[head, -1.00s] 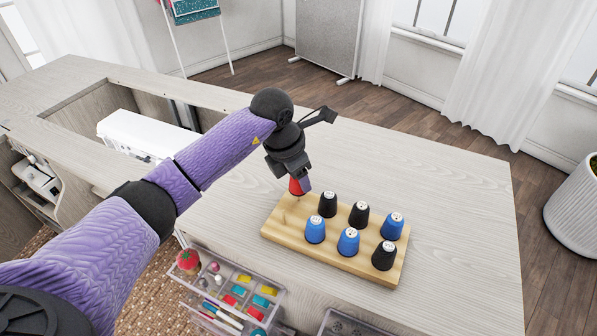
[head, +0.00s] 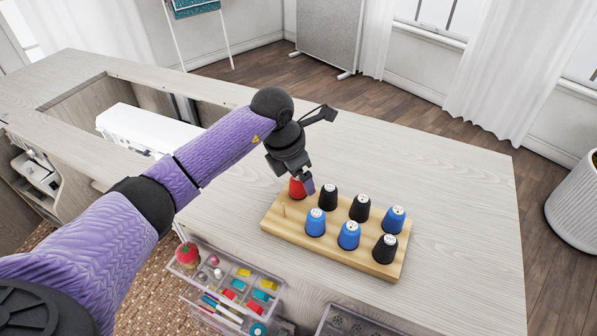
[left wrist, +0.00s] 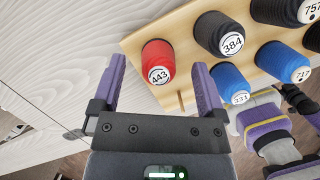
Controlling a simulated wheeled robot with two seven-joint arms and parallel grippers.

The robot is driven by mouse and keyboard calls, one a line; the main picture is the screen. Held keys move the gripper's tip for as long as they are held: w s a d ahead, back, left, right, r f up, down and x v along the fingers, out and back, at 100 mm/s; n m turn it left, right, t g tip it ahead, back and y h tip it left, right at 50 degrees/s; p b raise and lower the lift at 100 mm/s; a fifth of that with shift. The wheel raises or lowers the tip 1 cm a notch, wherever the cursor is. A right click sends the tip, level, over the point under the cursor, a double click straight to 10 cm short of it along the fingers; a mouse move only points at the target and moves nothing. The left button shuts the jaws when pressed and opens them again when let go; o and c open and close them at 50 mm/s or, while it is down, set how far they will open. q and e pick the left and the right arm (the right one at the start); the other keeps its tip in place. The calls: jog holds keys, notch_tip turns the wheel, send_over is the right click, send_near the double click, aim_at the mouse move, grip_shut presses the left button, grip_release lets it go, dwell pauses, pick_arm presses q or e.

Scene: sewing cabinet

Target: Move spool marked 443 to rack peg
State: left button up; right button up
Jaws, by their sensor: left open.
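The red spool marked 443 (left wrist: 158,60) stands at the back left corner of the wooden peg rack (head: 338,259), appearing to sit on a back-row peg. Its base is hidden. It also shows in the head view (head: 297,190), partly covered by my left gripper (head: 303,187). In the left wrist view the gripper's two fingers (left wrist: 159,68) are spread wide, one on each side of the spool, with gaps between. An empty peg (head: 282,210) stands at the front left of the rack.
Black spool 384 (head: 328,201) stands just right of the red one. Other blue and black spools, including a blue one (head: 315,222), fill the rack's remaining visible places. A clear organizer (head: 232,290) lies at the table's front edge. Tabletop right of the rack is clear.

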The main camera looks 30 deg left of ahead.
pick_arm(q)
jog(key=p+v, duration=0.3)
jog(key=v, duration=0.6)
jog(key=shift+r+p, duration=0.4)
jog(key=shift+s+a, duration=0.1)
jog(key=shift+s, duration=0.05)
